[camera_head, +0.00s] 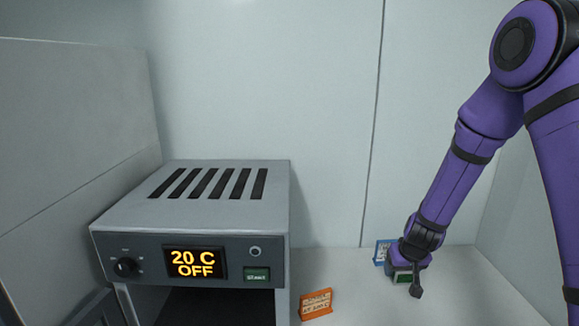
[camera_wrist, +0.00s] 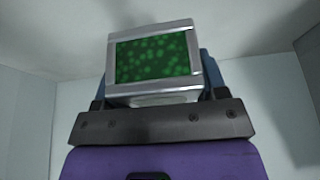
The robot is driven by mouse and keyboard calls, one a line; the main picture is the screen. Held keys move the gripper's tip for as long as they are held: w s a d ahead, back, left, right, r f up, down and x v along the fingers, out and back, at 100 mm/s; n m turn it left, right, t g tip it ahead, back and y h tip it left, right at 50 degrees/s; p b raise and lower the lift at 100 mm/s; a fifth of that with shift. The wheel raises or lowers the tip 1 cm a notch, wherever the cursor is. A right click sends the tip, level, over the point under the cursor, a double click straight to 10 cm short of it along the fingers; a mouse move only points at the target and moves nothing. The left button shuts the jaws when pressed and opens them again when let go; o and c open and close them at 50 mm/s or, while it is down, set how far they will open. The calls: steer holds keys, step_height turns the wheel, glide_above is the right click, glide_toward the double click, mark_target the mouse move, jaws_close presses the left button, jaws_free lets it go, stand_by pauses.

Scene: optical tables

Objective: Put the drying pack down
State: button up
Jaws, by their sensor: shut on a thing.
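The drying pack (camera_wrist: 155,58) is a silver-framed block with a green speckled window. It fills the middle of the wrist view, up against the dark gripper bar. My gripper (camera_head: 413,284) is at the right of the head view, low over the white worktop, and is shut on the pack. In the head view only a small part of the pack (camera_head: 402,278) shows, with a bit of green, behind the dark finger. I cannot tell whether its underside touches the worktop.
A grey oven (camera_head: 190,205) with a display reading "20 C OFF" stands at the left, its front opening dark. An orange sign (camera_head: 316,304) stands on the worktop (camera_head: 350,290) right of it. A blue sign (camera_head: 381,254) is just behind my gripper. Pale walls close the back and sides.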

step_height(320, 180, down, 7)
steer(key=shift+r, duration=3.6)
steer(key=shift+s+f, duration=0.1)
steer(key=shift+f, duration=0.2)
steer(key=shift+d+f, duration=0.1)
steer(key=shift+f, duration=0.4)
glide_above(394, 300)
steer(key=shift+f, duration=2.65)
steer(key=shift+r, duration=3.45)
steer(key=shift+f, duration=3.5)
